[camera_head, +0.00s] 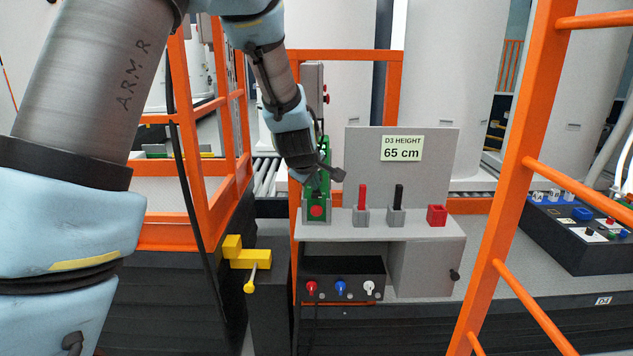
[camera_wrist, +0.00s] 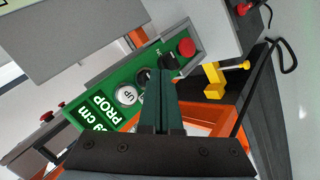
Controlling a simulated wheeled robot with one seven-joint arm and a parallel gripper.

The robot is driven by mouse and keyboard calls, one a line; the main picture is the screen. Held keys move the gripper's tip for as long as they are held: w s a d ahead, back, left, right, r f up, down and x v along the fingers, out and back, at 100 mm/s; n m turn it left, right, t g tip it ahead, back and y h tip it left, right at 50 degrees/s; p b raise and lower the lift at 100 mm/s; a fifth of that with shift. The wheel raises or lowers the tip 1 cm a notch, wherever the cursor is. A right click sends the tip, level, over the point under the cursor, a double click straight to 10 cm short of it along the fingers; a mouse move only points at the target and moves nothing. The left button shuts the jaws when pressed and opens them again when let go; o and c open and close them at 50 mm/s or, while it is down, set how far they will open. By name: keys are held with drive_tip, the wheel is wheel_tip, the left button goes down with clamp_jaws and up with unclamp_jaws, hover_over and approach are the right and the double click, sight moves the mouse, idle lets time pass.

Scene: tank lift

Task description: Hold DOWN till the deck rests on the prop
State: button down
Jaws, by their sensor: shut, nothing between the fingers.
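A green control box (camera_head: 318,200) stands at the left end of the grey console; it also shows in the wrist view (camera_wrist: 108,88). It carries a white UP button (camera_wrist: 127,94), a black round button (camera_wrist: 143,77) beside it, a black knob (camera_wrist: 168,62) and a red button (camera_wrist: 187,47). Its PROP label is partly cut off, ending in "9 cm". My gripper (camera_wrist: 160,76) is shut and empty, its tips over the black button; contact cannot be told. A sign (camera_head: 401,148) reads D3 HEIGHT 65 cm. The deck's contact with a prop cannot be seen.
Red and black levers (camera_head: 362,198) and a red socket (camera_head: 437,215) stand on the console right of the box. A yellow block with a lever (camera_head: 250,258) is at lower left. Orange rails (camera_head: 515,180) rise on both sides. A blue-buttoned panel (camera_head: 580,220) is far right.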

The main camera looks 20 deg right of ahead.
drive_tip(key=shift+w+d, duration=0.2)
drive_tip(key=shift+w, duration=0.25)
idle(1.7)
drive_tip(key=shift+s, duration=0.1)
drive_tip(key=shift+s+a, duration=0.35)
drive_tip(key=shift+s, duration=0.4)
drive_tip(key=shift+s+a, duration=0.35)
drive_tip(key=shift+s, duration=0.4)
drive_tip(key=shift+s+a, duration=0.4)
drive_tip(key=shift+s, duration=0.35)
drive_tip(key=shift+s+a, duration=0.35)
drive_tip(key=shift+s, duration=0.4)
